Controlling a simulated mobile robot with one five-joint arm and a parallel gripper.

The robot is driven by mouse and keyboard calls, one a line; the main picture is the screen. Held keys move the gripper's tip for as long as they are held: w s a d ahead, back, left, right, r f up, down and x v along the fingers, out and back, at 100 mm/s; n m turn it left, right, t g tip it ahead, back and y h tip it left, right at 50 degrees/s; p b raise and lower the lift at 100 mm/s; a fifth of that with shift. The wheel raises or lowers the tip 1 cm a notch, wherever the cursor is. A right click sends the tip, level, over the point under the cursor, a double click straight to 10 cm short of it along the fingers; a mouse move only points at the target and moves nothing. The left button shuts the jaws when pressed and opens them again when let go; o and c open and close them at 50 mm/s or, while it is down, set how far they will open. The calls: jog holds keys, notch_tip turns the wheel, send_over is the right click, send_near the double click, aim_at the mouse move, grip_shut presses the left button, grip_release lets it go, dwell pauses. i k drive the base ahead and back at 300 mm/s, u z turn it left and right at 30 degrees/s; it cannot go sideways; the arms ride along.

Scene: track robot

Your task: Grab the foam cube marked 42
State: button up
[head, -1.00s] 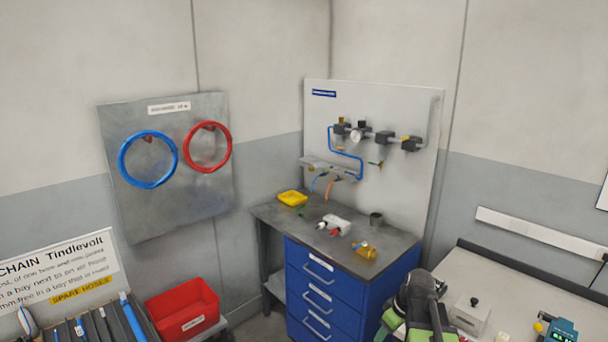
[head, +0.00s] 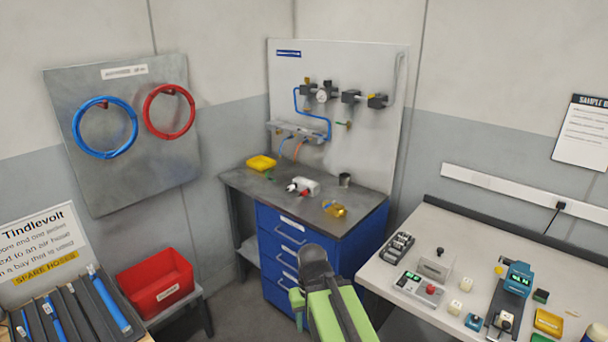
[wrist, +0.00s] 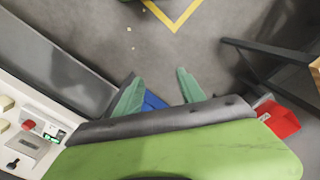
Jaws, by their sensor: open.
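Pale cubes (wrist: 6,103) also show at the left edge of the wrist view, well apart from the fingers.
The light bench (head: 400,273) also carries a small box with a red button (head: 431,289), a teal device (head: 517,279) and a yellow tray (head: 548,322). A blue drawer cabinet (head: 285,240) stands behind my arm. A red bin (head: 157,283) is at the left.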

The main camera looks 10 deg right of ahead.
aim_at(503, 317)
jog(key=z, duration=0.3)
jog(key=k, duration=1.05)
jog(key=z, duration=2.6)
jog(key=i, duration=0.15)
jog(key=u, duration=1.45)
jog(key=i, duration=1.15)
jog(key=u, duration=0.1)
jog(key=k, duration=0.8)
jog(key=u, duration=0.1)
jog(key=i, duration=0.95)
jog(key=z, duration=0.05)
